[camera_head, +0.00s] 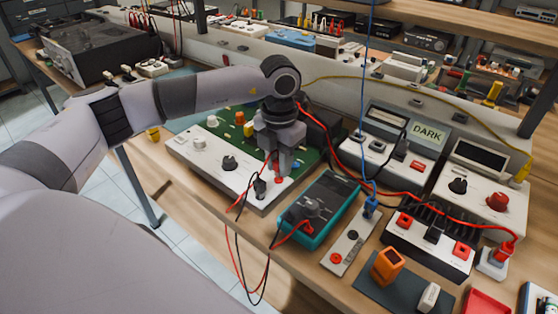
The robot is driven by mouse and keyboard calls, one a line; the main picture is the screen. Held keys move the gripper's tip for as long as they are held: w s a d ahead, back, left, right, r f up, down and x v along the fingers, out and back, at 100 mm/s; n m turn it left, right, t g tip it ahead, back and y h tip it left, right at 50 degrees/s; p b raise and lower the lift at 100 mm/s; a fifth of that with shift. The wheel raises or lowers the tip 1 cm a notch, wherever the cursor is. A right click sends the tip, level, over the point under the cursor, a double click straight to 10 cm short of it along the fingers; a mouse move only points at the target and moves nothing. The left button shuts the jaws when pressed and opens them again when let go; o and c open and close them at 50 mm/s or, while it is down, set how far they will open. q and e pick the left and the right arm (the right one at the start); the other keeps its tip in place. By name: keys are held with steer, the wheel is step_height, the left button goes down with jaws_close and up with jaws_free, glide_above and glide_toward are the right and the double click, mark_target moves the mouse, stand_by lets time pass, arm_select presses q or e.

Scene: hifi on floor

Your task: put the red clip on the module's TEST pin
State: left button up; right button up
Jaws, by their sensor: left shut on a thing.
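My left gripper (279,165) points down over the white front panel of the module (205,160), which has a green circuit board behind it. The gripper is shut on a small red piece, most likely the red clip (278,179), low between its fingers. A red lead runs down from there past the bench's front edge. The clip is mostly hidden by the fingers, and I cannot tell whether it touches a pin. I cannot make out the TEST label. A black plug (260,188) stands just left of the clip. My right gripper is not in view.
A teal multimeter (318,210) lies just right of the module, with red and black leads hanging in loops over the front edge. A pale strip with a blue plug (371,205), an orange block (387,264) and a device reading DARK (428,134) crowd the right side.

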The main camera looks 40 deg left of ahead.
arm_select(q)
steer(key=shift+f+b, duration=0.5)
steer(key=shift+f, duration=0.3)
stand_by(0.4)
steer(key=o, duration=1)
step_height(320, 180, up, 7)
steer(key=shift+r, duration=0.15)
stand_by(0.3)
